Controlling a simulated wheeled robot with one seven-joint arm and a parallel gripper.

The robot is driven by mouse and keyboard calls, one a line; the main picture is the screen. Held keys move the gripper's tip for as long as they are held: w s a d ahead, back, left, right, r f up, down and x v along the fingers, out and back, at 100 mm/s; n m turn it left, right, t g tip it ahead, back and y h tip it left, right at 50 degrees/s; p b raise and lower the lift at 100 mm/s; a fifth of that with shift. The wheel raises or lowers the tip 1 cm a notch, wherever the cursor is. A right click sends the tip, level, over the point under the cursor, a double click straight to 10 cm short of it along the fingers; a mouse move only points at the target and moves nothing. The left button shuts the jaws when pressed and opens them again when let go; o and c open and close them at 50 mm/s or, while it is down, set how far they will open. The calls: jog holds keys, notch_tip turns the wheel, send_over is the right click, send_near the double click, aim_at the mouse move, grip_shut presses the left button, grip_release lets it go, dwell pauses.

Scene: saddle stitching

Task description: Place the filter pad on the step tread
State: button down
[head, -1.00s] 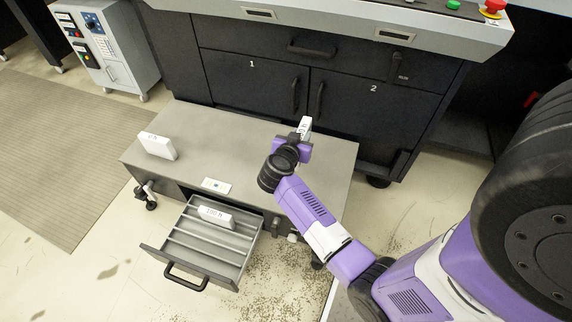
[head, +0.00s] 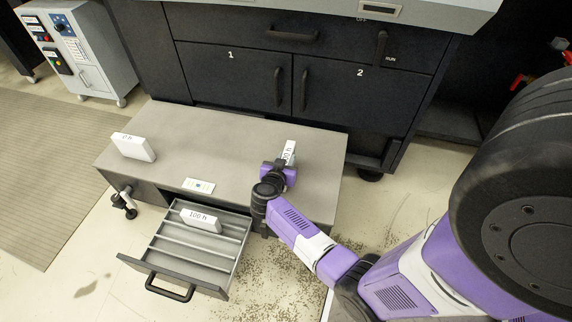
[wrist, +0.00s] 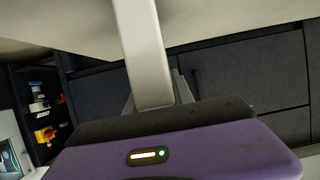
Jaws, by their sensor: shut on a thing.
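My gripper (head: 284,164) is shut on a white filter pad (head: 290,149) with black print on its side. The pad stands up out of the jaws, over the right part of the grey step tread (head: 235,145). I cannot tell whether it touches the tread. In the wrist view the held pad (wrist: 143,50) is a pale upright slab rising from the jaws. Another white pad (head: 134,147) stands on the tread at the left. A third pad, marked "100 h" (head: 200,220), lies in the open drawer (head: 212,278) under the tread.
A small white card (head: 199,186) lies at the tread's front edge. The drawer juts out in front, with a black handle (head: 170,289). The dark cabinet (head: 230,80) with doors 1 and 2 stands behind the step. The middle of the tread is clear.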

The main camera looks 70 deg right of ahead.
jog(key=shift+f, duration=0.65)
jog(key=shift+r, duration=0.1)
jog(key=c, duration=1.1)
grip_release()
